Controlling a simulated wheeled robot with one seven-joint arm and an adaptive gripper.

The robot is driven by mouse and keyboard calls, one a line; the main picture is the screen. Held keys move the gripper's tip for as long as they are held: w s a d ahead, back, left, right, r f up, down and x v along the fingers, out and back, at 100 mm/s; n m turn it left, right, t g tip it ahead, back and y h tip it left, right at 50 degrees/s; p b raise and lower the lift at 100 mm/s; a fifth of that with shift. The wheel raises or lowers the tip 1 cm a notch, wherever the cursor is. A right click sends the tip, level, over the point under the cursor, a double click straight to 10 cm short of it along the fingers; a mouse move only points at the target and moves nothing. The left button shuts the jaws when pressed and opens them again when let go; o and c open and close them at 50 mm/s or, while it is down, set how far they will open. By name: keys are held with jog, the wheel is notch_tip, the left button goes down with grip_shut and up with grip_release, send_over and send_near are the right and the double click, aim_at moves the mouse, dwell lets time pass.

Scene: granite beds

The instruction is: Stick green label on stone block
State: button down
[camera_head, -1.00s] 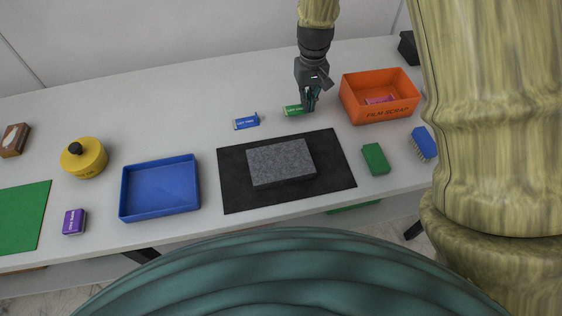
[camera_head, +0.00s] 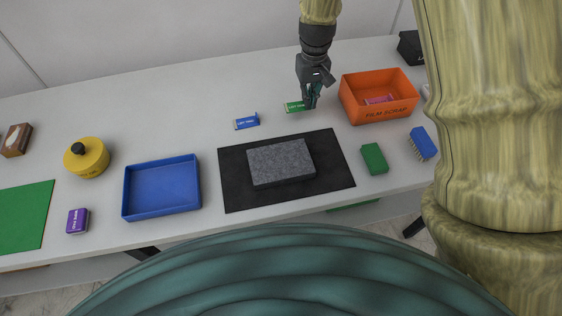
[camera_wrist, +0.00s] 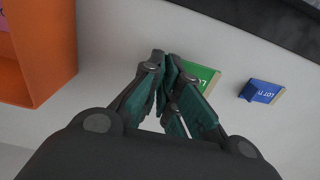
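The green label (camera_head: 295,107) is near the back of the table, left of the orange box. My gripper (camera_head: 311,102) is at its right end with the fingers brought together. In the wrist view the fingers (camera_wrist: 172,70) close on the label's near end, and the rest of the green label (camera_wrist: 204,77) sticks out beyond them. How far it is off the table is hard to tell. The grey speckled stone block (camera_head: 281,163) lies flat on a black mat (camera_head: 237,190), in front of the gripper, with its top bare.
A blue label (camera_head: 246,121) lies left of the green one and shows in the wrist view (camera_wrist: 262,91). The orange film scrap box (camera_head: 378,112) is close on the right. A blue tray (camera_head: 161,188), green block (camera_head: 374,158) and blue brush (camera_head: 423,143) flank the mat.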

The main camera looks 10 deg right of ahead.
jog(key=shift+r, duration=0.15)
jog(key=shift+r+p, duration=2.1)
jog(key=shift+r, duration=0.25)
